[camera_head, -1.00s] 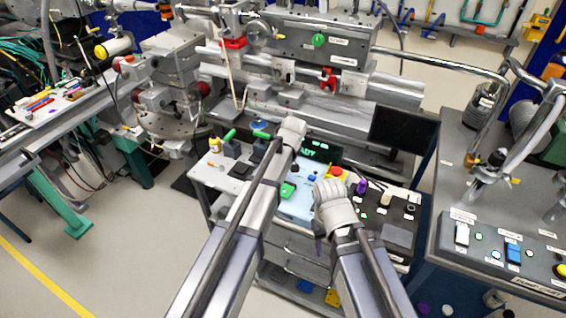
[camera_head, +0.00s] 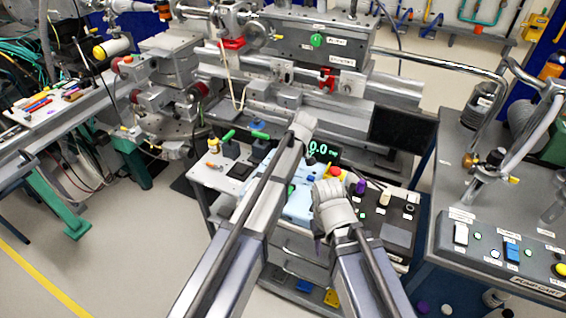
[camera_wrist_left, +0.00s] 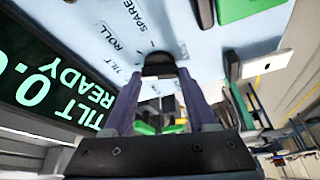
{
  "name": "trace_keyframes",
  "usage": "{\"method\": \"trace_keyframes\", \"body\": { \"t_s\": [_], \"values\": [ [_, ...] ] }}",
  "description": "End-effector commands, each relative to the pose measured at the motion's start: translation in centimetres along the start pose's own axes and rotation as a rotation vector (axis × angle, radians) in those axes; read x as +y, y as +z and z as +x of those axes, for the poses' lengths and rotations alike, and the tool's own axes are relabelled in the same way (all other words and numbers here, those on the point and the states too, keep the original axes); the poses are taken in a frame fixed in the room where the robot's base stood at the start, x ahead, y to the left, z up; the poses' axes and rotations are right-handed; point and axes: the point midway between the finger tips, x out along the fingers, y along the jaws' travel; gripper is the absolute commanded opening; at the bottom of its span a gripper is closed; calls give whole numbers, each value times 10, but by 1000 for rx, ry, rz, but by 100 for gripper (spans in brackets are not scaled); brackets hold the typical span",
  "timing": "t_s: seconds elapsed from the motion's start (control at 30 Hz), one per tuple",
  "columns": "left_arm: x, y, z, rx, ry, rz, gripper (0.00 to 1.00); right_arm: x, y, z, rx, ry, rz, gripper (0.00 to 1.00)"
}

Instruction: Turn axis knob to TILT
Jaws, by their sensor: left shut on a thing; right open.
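The axis knob (camera_wrist_left: 158,62) is a dark knob on a pale blue panel. In the left wrist view the labels TILT (camera_wrist_left: 119,70), ROLL (camera_wrist_left: 122,46) and SPARE stand around it. My left gripper (camera_wrist_left: 162,72) is shut on this knob, a finger on either side. I cannot make out the knob's pointer.
A dark control box (camera_head: 398,235) with a red button and small knobs stands right of the panel. The pump cart (camera_head: 505,255) is at the right. Bench equipment (camera_head: 290,75) stands behind.

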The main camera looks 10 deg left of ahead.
Motion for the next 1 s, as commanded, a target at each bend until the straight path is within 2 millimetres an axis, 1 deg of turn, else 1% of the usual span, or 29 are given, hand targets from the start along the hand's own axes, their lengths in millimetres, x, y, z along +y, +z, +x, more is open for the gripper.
{"method": "trace_keyframes", "body": {
  "t_s": [0.3,0.33,0.57,0.87,1.0],
  "values": [
    [0,1,0,-2,0,0,2,0,0,0,0,0,0,50],
    [0,1,0,-2,0,0,61,0,0,0,0,0,0,50],
    [0,0,0,-1,0,0,87,0,0,0,0,0,0,50],
    [0,0,-1,-1,0,0,88,0,0,-1,0,0,0,50],
    [0,0,-8,-1,0,1,88,1,0,-7,0,0,0,50]
  ]
}}
